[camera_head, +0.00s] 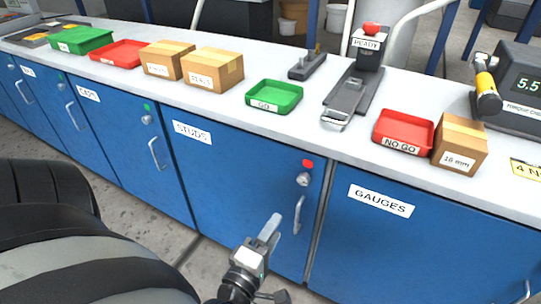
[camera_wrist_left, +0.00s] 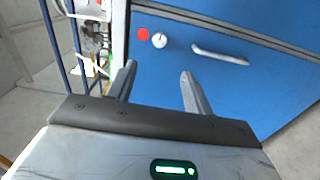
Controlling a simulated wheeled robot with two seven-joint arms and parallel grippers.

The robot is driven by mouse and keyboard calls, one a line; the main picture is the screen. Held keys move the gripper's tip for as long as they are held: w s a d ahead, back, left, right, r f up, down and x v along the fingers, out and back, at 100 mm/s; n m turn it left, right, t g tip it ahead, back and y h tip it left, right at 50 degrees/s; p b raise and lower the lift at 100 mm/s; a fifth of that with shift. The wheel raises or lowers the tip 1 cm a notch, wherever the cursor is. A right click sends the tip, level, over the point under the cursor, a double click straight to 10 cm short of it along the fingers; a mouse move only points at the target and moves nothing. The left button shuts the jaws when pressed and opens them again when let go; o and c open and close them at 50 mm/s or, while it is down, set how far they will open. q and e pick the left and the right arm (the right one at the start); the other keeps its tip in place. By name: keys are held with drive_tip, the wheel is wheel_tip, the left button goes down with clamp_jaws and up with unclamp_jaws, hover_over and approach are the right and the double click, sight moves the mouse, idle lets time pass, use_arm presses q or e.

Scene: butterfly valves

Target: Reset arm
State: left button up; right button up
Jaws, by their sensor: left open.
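My left gripper (camera_head: 268,232) is in front of the blue cabinet, below the countertop, near the STUDS door (camera_head: 230,185). In the left wrist view, my left gripper (camera_wrist_left: 157,85) has its two fingers apart with nothing between them. The STUDS door has a silver handle (camera_head: 298,215), a round lock (camera_head: 303,180) and a red marker (camera_head: 308,163). The handle also shows in the left wrist view (camera_wrist_left: 220,56), beyond the fingertips; whether anything touches it cannot be told, but it appears apart. My right gripper is not in view.
The white countertop (camera_head: 300,120) runs above the cabinets. On it are a green GO tray (camera_head: 275,97), a red NO.GO tray (camera_head: 404,130), cardboard boxes (camera_head: 213,70), a fixture with a red READY button (camera_head: 371,29) and a torque checker (camera_head: 520,85). Open floor lies before the cabinets.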

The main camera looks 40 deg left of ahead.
use_arm(q)
drive_tip(key=shift+s, duration=0.3)
drive_tip(key=shift+d, duration=0.1)
drive_tip(key=s+d+f+m+g+h, duration=0.1)
drive_tip(key=d+m+g+h, duration=0.2)
drive_tip(key=m, duration=0.8)
drive_tip(key=s+d+f+m+g+h, duration=0.1)
drive_tip(key=d+f+m+g+h, duration=0.1)
drive_tip(key=d+m, duration=0.6)
drive_tip(key=m+g+h, duration=0.1)
drive_tip(key=m+h, duration=0.1)
drive_tip(key=m, duration=0.1)
drive_tip(key=shift+d+f+m+g+h, duration=0.3)
drive_tip(key=shift+g, duration=0.1)
